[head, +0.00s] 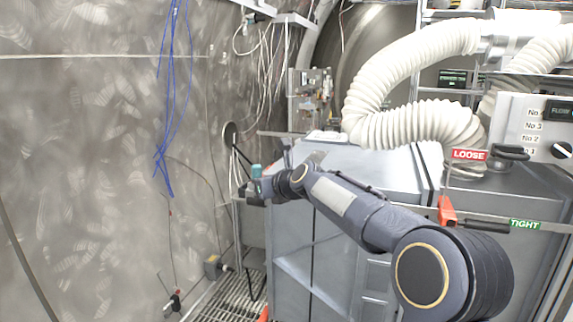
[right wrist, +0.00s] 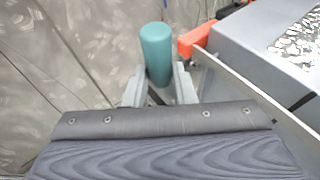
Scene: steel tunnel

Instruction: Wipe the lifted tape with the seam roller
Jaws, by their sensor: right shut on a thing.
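My right gripper (head: 257,188) is shut on the teal handle of the seam roller (head: 256,171), left of the grey cabinet. In the right wrist view the teal handle (right wrist: 157,52) stands up between the fingers of my right gripper (right wrist: 160,86). The roller's wheel is hidden. A crinkled silvery patch (right wrist: 299,36) lies on a grey surface at the right of the wrist view, apart from the fingers. I cannot tell whether it is the lifted tape. My left gripper is not in view.
An orange part (right wrist: 197,39) sits close right of the handle in the wrist view. The grey cabinet (head: 345,160) stands under my right arm. Blue wires (head: 170,100) hang on the tunnel wall at left. A white corrugated hose (head: 405,122) rests above the cabinet.

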